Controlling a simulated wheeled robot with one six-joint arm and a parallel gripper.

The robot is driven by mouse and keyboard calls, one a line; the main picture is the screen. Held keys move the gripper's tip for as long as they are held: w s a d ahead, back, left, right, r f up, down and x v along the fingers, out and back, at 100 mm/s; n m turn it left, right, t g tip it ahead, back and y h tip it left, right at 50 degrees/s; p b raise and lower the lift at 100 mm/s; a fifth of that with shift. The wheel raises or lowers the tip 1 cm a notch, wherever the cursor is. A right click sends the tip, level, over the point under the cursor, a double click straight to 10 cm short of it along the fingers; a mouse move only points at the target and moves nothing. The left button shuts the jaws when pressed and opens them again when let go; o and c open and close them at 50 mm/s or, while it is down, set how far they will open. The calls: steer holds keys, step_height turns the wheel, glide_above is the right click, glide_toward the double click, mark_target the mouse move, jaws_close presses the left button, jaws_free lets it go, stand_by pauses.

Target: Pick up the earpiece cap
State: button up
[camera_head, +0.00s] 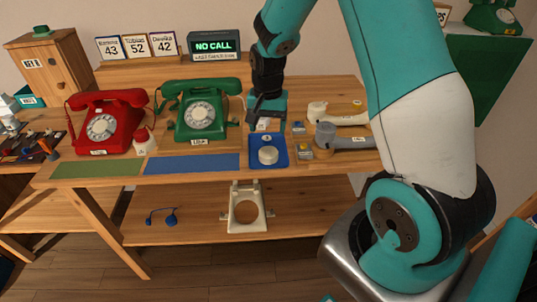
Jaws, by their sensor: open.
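A round pale cap (268,155), which looks like the earpiece cap, lies on a small blue tray (254,163) near the table's front edge. My gripper (266,122) points down behind the tray, a little farther back than the cap and apart from it. It is open, and I see nothing held in it. A small white item shows between or behind the fingers; I cannot tell what it is. A cream handset (343,119) and a grey handset (351,142) lie to the right of the tray.
A blue mat (190,164) and a green mat (97,169) lie along the front edge. Small boxes (305,153) sit beside the tray.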

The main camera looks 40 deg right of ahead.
mark_target(269, 151)
steer(key=f, duration=0.8)
steer(key=shift+s+f+p, duration=0.2)
steer(key=shift+f+p, duration=0.1)
steer(key=shift+f, duration=0.1)
steer(key=c, duration=0.6)
